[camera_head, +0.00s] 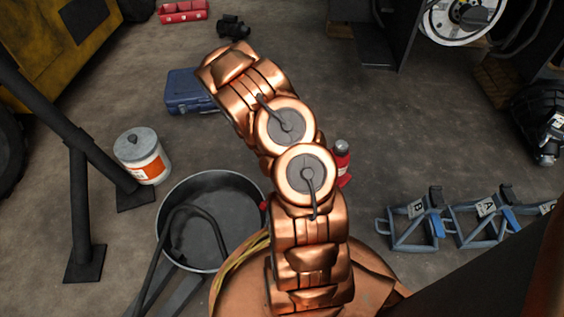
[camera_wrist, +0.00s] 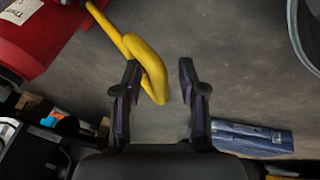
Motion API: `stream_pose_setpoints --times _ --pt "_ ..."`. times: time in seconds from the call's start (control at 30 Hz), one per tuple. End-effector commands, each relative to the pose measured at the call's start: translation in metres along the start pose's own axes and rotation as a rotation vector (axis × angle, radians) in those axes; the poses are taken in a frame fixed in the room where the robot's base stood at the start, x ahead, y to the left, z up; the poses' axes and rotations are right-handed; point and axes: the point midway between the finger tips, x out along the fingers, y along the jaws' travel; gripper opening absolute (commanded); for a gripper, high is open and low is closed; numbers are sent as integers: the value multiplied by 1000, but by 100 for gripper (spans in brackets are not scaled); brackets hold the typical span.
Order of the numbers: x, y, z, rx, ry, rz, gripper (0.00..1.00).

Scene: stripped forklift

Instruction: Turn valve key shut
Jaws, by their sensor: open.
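No part is plainly recognisable as the valve key. In the wrist view a thick yellow bent bar (camera_wrist: 152,62) runs from the upper left and ends in a loop; I cannot tell whether this is the key. A red body with a white label (camera_wrist: 40,35) is beside it at the upper left. My gripper (camera_wrist: 160,70) is open. The yellow loop shows between its fingertips, close to the left one; contact and depth are unclear. In the head view my arm's copper links cover the middle, and my gripper is hidden.
A blue case (camera_head: 190,92), a white-and-orange bucket (camera_head: 142,156), a black round pan (camera_head: 172,238) and a red bottle (camera_head: 342,162) stand on the floor. Blue stands (camera_head: 415,220) are at the right. A dark brace (camera_head: 80,150) stands at the left. Floor at centre right is clear.

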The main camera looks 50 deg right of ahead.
Motion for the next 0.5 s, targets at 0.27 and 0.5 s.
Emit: stream_pose_setpoints --times 0.27,0.5 --pt "-2 0 0 0 0 0 41" --pt "-23 0 -1 -1 2 1 41"
